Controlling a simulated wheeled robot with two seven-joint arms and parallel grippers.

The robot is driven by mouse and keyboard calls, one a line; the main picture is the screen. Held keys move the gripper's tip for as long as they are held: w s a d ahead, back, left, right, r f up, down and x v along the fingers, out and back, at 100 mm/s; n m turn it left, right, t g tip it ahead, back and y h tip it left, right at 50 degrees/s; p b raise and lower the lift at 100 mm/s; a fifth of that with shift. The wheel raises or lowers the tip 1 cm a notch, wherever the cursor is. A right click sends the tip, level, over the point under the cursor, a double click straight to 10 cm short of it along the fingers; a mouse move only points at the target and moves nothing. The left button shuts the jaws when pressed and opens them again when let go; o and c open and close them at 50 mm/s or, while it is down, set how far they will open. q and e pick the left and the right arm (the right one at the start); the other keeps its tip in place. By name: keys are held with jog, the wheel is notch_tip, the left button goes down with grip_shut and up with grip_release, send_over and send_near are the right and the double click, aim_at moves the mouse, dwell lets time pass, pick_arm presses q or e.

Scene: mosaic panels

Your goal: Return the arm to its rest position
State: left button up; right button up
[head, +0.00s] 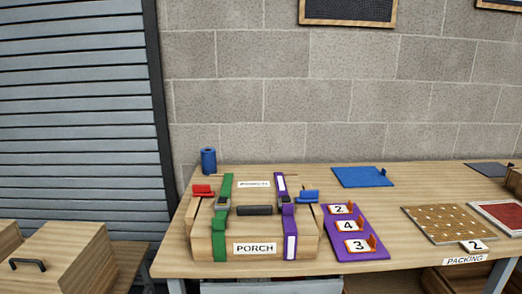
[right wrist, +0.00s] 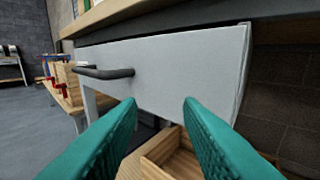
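My right gripper (right wrist: 160,104) shows in the right wrist view. Its two teal fingers are spread apart with nothing between them. Behind the fingertips is a light grey drawer front (right wrist: 190,75) with a dark bar handle (right wrist: 103,72); the fingers look apart from it. I cannot make out either gripper in the head view. My left gripper does not show in any view.
A wooden PORCH case (head: 270,226) with green and purple straps stands on the table (head: 400,265). Beside it are a purple tray (head: 372,254) with numbered tiles, a blue mat (head: 362,177) and a dotted panel (head: 447,225). An open wooden box (right wrist: 165,150) sits below the drawer.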

jog(key=s+d+f+m+g+h, duration=0.15)
jog(key=s+f+h, duration=0.35)
jog(key=s+f, duration=0.65)
jog(key=s+d+f+m+g+h, duration=0.1)
jog(key=s+f+m+g+h, duration=0.2)
jog(key=s+f, duration=0.9)
jog(key=s+f+g+h, duration=0.1)
jog(key=s+f+g, duration=0.3)
jog(key=s, duration=1.1)
jog(key=s+a+f+m+g+h, duration=0.1)
jog(key=s+f+g+h, duration=0.1)
jog(key=s+f, duration=0.7)
jog(key=s+g, duration=0.1)
jog(key=s, duration=0.5)
jog(key=shift+s+a+f+g+h, duration=0.15)
jog(key=shift+a+f+g+h, duration=0.05)
jog(key=shift+g+h, duration=0.15)
